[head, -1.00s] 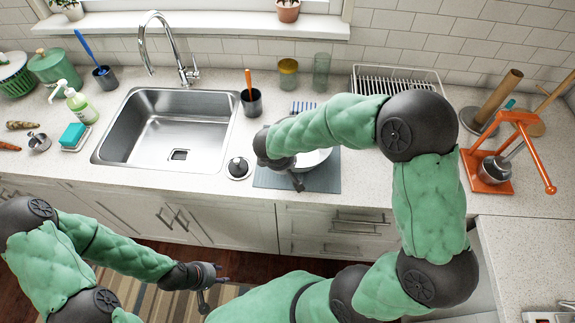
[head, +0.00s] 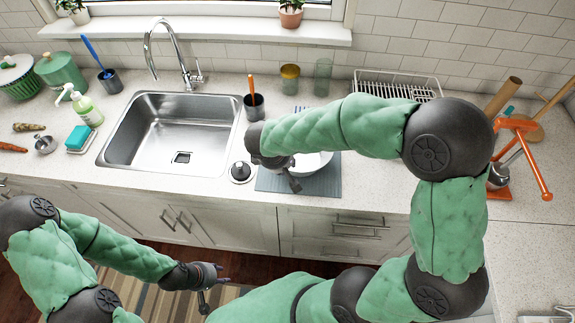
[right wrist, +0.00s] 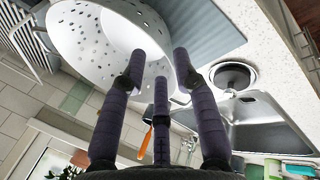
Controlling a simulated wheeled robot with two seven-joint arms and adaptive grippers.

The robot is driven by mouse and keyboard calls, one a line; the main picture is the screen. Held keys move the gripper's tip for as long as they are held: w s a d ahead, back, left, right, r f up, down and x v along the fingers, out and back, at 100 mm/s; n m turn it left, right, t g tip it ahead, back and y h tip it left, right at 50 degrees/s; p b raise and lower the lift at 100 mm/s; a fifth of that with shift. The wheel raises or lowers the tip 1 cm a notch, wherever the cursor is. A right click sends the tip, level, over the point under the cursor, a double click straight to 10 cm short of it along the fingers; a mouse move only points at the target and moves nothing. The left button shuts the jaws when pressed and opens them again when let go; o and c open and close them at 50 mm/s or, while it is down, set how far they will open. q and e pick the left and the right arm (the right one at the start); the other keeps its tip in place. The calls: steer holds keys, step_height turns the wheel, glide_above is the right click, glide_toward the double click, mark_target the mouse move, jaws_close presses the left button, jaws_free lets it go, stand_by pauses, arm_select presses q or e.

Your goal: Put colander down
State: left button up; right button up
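The white colander (head: 313,163) rests on the blue-grey mat (head: 325,184) on the counter, right of the sink. It is partly hidden by my right arm. In the right wrist view the colander (right wrist: 88,45) shows large, with holes in its wall. My right gripper (head: 291,180) is at the colander's left side. Its three fingers (right wrist: 157,68) are spread apart in front of the colander wall, and I see nothing pinched between them. My left gripper (head: 213,290) hangs low in front of the cabinets, away from the colander; its fingers are too small to judge.
The sink (head: 170,135) is left of the mat, with a dark sink stopper (head: 240,171) between them. A dark cup with an orange-handled tool (head: 254,106), two glasses and a dish rack (head: 400,82) stand behind. An orange stand (head: 525,150) is at the right.

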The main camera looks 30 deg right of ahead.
steer(key=s+a+f+g+y, duration=0.1)
steer(key=a+f, duration=0.1)
steer(key=s+a+f+y, duration=0.1)
steer(key=s+a+f, duration=0.1)
steer(key=f, duration=0.1)
steer(key=s+a+f+m+g+y, duration=0.1)
steer(key=a+f, duration=0.2)
steer(key=shift+s+f+g+y+p, duration=0.1)
steer(key=shift+s+g+y+p, duration=0.2)
steer(key=shift+y, duration=0.1)
steer(key=s+a+f+m+y, duration=0.2)
steer(key=s+f+m, duration=0.2)
steer(key=f, duration=0.5)
steer(key=s+a+f+m+y, duration=0.2)
steer(key=s+f+m, duration=0.2)
steer(key=f, duration=0.6)
steer(key=shift+s+m, duration=0.3)
steer(key=shift+s, duration=0.25)
